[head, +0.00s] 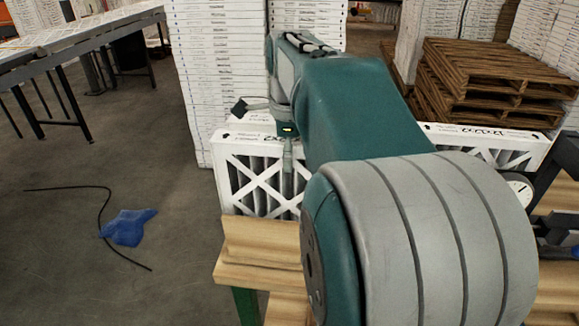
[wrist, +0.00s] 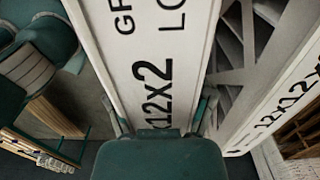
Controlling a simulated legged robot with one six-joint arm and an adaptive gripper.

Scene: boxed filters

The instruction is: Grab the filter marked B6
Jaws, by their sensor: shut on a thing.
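A white-framed filter (head: 243,172) with a criss-cross front stands upright on a wooden surface in the head view. My gripper (head: 287,150) is at its top edge, one finger showing in front of the lattice. In the wrist view, my gripper (wrist: 163,116) is shut on this filter, with one finger on each side of its white edge (wrist: 158,45). Large black print there reads about "12X2", partly covered by my gripper. I cannot make out a B6 mark. My arm hides the filter's right part in the head view.
Another white filter (head: 490,146) shows right of my arm; a lattice filter (wrist: 290,95) lies close by in the wrist view. Tall stacks of white boxes (head: 217,75) stand behind. Wooden pallets (head: 490,80) are at back right. Blue plastic (head: 128,227) lies on open floor at left.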

